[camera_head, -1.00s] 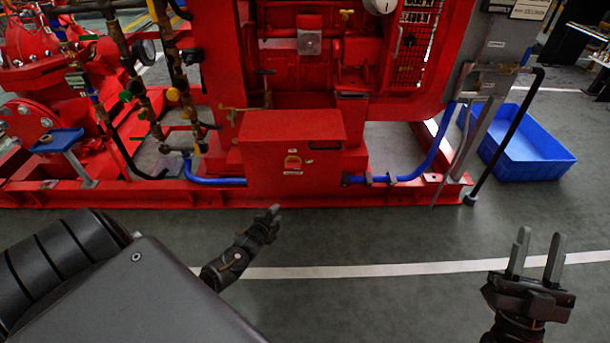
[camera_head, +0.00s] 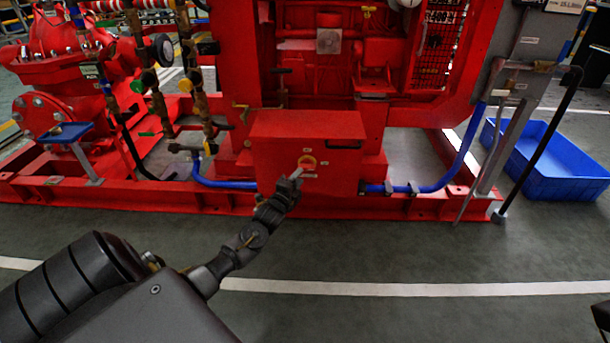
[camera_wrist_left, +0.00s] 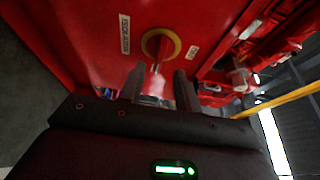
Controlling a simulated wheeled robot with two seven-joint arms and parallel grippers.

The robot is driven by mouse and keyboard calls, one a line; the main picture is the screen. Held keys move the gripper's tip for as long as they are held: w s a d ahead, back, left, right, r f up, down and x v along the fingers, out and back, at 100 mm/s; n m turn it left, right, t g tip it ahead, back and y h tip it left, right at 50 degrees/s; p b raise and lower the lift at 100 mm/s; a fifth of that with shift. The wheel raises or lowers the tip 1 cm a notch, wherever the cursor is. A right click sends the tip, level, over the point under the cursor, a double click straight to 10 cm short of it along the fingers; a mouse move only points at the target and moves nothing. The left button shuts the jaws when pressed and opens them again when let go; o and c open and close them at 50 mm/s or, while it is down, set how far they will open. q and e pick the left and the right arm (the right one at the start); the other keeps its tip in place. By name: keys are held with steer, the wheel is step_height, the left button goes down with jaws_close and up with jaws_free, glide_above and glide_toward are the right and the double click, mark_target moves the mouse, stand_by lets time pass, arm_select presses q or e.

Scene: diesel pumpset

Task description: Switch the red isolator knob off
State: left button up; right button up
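The red isolator knob (camera_head: 306,162) sits on a yellow ring on the front of the red box (camera_head: 270,155). In the left wrist view the knob (camera_wrist_left: 158,46) is seen close up, just beyond the fingertips. Its red handle points roughly toward the gap between the fingers. My left gripper (camera_head: 296,174) is right in front of the knob. In the wrist view its two fingers (camera_wrist_left: 158,80) are apart with nothing between them. They look short of the knob, though contact is hard to judge. My right gripper's fingers are out of view.
Blue hoses (camera_head: 432,186) run low on both sides of the box. The red base frame (camera_head: 410,208) crosses below it. A blue bin (camera_head: 560,180) and a slanted black pipe (camera_head: 540,145) stand at the right. The floor in front is clear.

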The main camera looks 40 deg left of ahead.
mark_target(305, 169)
arm_select(q)
steer(key=shift+b+x, duration=1.15)
steer(key=shift+x, duration=1.75)
steer(key=shift+c, duration=0.3)
jaws_close()
